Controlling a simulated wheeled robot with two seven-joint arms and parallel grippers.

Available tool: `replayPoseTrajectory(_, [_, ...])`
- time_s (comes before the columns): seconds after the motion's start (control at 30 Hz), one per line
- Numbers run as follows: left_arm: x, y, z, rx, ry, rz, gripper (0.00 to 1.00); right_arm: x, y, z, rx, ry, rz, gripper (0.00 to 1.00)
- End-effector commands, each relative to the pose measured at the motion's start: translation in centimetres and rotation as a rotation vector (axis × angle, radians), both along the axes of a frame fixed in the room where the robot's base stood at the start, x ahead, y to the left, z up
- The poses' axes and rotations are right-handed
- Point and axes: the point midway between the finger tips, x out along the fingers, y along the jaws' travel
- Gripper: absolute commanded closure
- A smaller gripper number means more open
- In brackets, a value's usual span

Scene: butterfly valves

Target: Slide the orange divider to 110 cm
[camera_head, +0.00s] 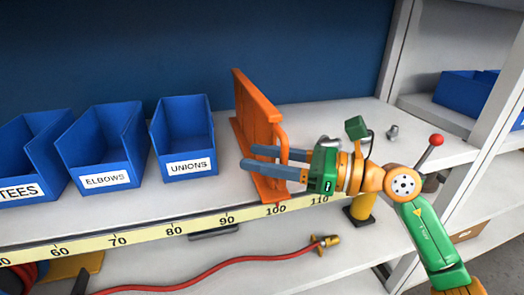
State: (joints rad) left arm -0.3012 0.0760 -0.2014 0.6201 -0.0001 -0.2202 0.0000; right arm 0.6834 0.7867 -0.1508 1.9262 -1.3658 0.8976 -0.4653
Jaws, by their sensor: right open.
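The orange divider (257,120) stands upright across the shelf, to the right of the blue bins. Its front foot is close to the 100 mark on the yellow scale strip (172,229) along the shelf's front edge. My right gripper (248,157) reaches in from the right at the divider's front rail. Its two grey fingers are apart and extend leftward past the rail, which appears to lie between them. Whether either finger touches the rail, I cannot tell. The 110 mark shows right of the divider, under my right gripper. My left gripper is not in view.
Blue bins labelled TEES (18,190), ELBOWS (107,180) and UNIONS (190,167) stand left of the divider. A small grey fitting (392,132) lies on the shelf at right, near the white upright (480,130). A red hose (220,268) lies on the lower shelf.

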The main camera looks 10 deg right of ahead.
Motion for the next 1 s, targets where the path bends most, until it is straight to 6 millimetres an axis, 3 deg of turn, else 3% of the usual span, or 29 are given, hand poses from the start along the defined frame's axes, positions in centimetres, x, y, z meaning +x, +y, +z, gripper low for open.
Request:
replayPoseTrajectory(0.07, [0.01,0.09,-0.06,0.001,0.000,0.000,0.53,-0.01,-0.02,-0.05,0.000,0.000,0.000,0.56])
replayPoseTrajectory(0.23, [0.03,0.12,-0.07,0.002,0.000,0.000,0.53,-0.02,-0.03,-0.05,0.001,0.001,0.000,1.00])
replayPoseTrajectory(1.0, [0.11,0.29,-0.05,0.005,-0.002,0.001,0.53,-0.02,-0.03,-0.02,0.001,0.000,0.000,1.00])
